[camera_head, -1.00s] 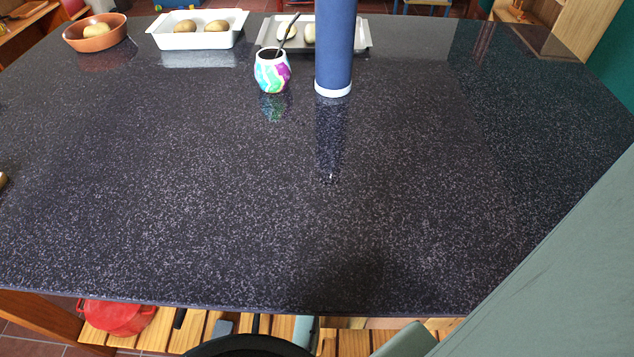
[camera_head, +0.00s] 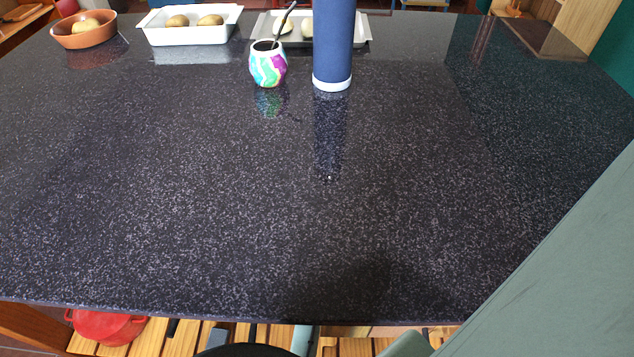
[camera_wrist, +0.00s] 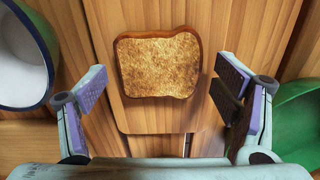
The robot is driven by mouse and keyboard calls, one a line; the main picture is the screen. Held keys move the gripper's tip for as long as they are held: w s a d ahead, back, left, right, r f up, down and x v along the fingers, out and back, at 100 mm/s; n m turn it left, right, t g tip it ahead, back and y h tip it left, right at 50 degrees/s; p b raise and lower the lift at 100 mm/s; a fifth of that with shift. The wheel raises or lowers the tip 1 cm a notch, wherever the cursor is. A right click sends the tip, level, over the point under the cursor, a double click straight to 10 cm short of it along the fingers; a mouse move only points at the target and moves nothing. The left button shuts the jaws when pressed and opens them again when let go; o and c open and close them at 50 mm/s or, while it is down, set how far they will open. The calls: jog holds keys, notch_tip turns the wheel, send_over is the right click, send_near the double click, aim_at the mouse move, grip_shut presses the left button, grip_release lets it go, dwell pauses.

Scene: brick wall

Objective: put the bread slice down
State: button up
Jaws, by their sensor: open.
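The bread slice (camera_wrist: 158,65) is toasted brown with a darker crust. It lies flat on a wooden board (camera_wrist: 150,117) in the wrist view. My gripper (camera_wrist: 162,95) is open, with one finger left and one finger right of the slice. Both fingers are apart from the bread. The slice does not show in the head view.
In the wrist view a bowl with a white inside (camera_wrist: 20,65) is at the left and a green container (camera_wrist: 295,120) at the right. In the head view, a blue cylinder (camera_head: 333,45), a colourful cup (camera_head: 268,65) and a white dish (camera_head: 190,36) stand on the dark table.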

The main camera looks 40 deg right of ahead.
jog(key=shift+r, duration=3.85)
